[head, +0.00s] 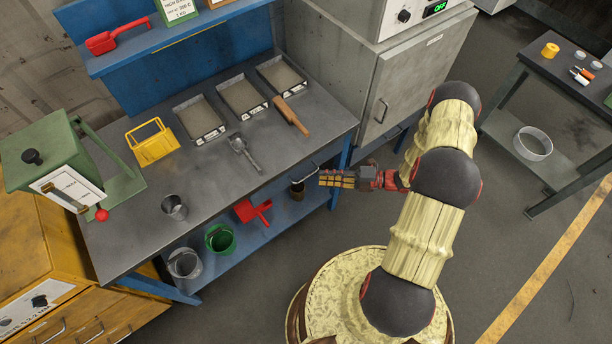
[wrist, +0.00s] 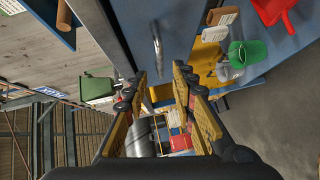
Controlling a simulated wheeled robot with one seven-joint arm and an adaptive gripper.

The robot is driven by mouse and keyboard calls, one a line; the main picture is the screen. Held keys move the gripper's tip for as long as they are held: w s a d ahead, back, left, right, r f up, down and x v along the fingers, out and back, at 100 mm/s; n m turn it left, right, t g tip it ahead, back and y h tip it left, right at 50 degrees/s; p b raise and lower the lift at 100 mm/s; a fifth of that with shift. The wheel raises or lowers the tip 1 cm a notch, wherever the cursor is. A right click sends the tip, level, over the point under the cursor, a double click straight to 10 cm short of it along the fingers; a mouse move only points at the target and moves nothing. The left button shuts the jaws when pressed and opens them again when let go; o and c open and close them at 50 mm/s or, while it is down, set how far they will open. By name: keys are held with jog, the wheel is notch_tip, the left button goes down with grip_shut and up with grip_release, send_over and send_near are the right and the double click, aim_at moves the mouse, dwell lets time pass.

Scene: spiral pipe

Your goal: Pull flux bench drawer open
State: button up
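The flux bench (head: 245,182) has a grey top and blue legs and stands at the left in the head view. A thin metal bar handle (head: 303,174) sits at its front edge near the right end. The drawer front behind it is hard to make out. The handle also shows in the wrist view (wrist: 157,48), just beyond the fingertips and roughly between them. My gripper (head: 323,178) is beside the handle, pointing at the bench. In the wrist view my gripper (wrist: 160,78) has its fingers apart with nothing between them.
Trays (head: 199,119) and tools lie on the benchtop. A grey cabinet (head: 418,75) stands close to my arm.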

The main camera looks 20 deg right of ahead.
aim_at(306, 176)
jog(key=x, duration=0.7)
jog(key=shift+w+a+f+b, duration=0.1)
jog(key=shift+a+b, duration=0.2)
jog(key=c, duration=0.3)
grip_shut()
dwell(0.4)
